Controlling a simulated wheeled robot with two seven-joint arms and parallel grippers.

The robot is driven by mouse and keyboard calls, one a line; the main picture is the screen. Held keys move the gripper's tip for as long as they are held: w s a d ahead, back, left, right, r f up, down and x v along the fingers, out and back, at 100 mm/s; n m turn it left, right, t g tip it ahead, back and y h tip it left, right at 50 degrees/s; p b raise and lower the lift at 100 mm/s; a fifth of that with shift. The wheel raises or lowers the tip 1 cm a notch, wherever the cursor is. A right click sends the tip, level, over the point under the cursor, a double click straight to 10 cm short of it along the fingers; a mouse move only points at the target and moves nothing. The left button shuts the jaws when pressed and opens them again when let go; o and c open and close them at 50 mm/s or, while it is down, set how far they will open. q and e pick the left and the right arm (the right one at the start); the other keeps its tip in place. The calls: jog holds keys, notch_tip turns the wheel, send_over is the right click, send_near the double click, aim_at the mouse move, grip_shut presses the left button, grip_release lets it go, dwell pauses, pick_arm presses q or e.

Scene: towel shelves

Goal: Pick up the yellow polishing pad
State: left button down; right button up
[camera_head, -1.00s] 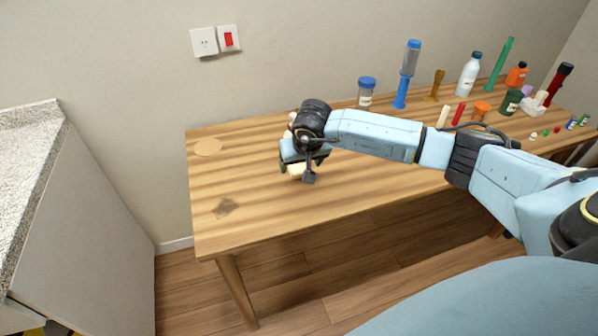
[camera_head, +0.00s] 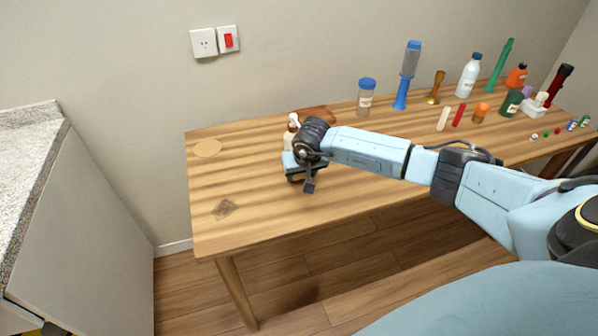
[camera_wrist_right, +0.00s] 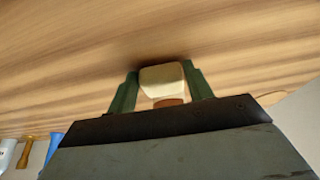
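The yellow polishing pad (camera_wrist_right: 162,78) is a small pale yellow block with a brown part below it in the right wrist view. It sits between the two green fingers of my right gripper (camera_wrist_right: 163,88), which lie close against its left and right sides. The pad is at the wooden surface, with a dark shadow beside it; I cannot tell whether it is clear of the table. In the head view my right gripper (camera_head: 300,181) is low over the left half of the table and hides the pad. My left gripper is not in view.
A bottle with a white top (camera_head: 291,134) stands just behind my right gripper on the wooden table (camera_head: 245,180). A blue-lidded jar (camera_head: 366,98), a blue tool (camera_head: 403,88), a white bottle (camera_head: 468,77) and several small items stand further right. The table's left end is mostly clear.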

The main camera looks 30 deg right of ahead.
jog(key=c, duration=0.4)
jog(key=shift+c, duration=0.2)
jog(key=shift+s+r, duration=0.1)
jog(key=shift+r, duration=0.05)
